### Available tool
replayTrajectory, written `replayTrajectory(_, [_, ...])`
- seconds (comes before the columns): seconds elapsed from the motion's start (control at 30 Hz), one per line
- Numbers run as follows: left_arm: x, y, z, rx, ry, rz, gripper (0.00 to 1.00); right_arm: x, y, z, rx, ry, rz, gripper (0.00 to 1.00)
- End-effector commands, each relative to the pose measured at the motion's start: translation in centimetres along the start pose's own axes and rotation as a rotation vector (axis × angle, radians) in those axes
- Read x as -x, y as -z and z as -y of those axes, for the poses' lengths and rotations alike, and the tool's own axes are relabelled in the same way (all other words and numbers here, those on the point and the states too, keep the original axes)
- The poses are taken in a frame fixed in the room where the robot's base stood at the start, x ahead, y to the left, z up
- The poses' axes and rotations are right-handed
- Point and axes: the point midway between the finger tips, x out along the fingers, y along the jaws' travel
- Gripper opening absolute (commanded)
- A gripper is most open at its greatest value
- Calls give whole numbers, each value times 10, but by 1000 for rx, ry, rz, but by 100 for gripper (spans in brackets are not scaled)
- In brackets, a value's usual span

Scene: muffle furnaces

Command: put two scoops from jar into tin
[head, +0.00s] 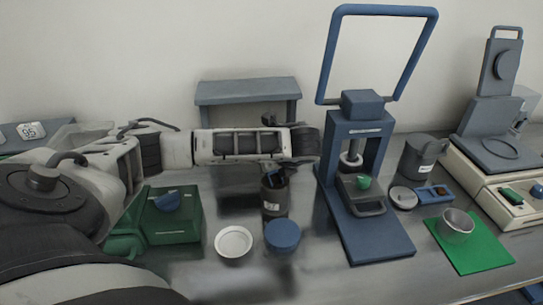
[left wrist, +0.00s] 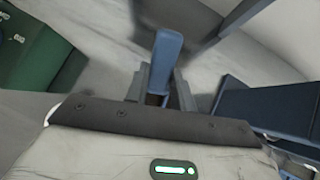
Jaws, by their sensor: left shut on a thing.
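A dark jar (head: 273,200) with a small white label stands at the middle of the bench, its mouth partly hidden under my left arm. My left gripper (head: 276,174) points down at the jar's mouth. In the left wrist view the left gripper (left wrist: 160,92) is shut on a blue handle (left wrist: 167,50), which looks like a scoop's. The scoop's bowl is hidden; I cannot tell how deep it is in the jar. A shallow white round dish (head: 234,242), possibly the tin, stands front left of the jar. A metal cup (head: 456,224) stands on a green mat at right. My right gripper is not in view.
A blue round lid (head: 282,235) lies right of the dish. A blue press (head: 360,200) with a tall handle stands close right of the jar. A green box (head: 172,222) is at left. A grey mug (head: 420,158) and a balance-like device (head: 505,180) stand at right.

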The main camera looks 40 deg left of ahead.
Motion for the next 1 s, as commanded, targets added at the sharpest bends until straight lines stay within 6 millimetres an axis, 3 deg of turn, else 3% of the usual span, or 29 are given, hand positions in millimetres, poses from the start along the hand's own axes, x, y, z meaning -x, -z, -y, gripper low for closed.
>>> replayTrajectory(0.13, [-2, 8, 0, -2, 0, -1, 2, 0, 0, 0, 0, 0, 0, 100])
replayTrajectory(0.63, [-21, -9, 0, 11, -1, -676, 2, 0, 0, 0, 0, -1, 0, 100])
replayTrajectory(1.0, [-30, -22, 1, 2, 3, -868, 2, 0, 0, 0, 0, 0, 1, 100])
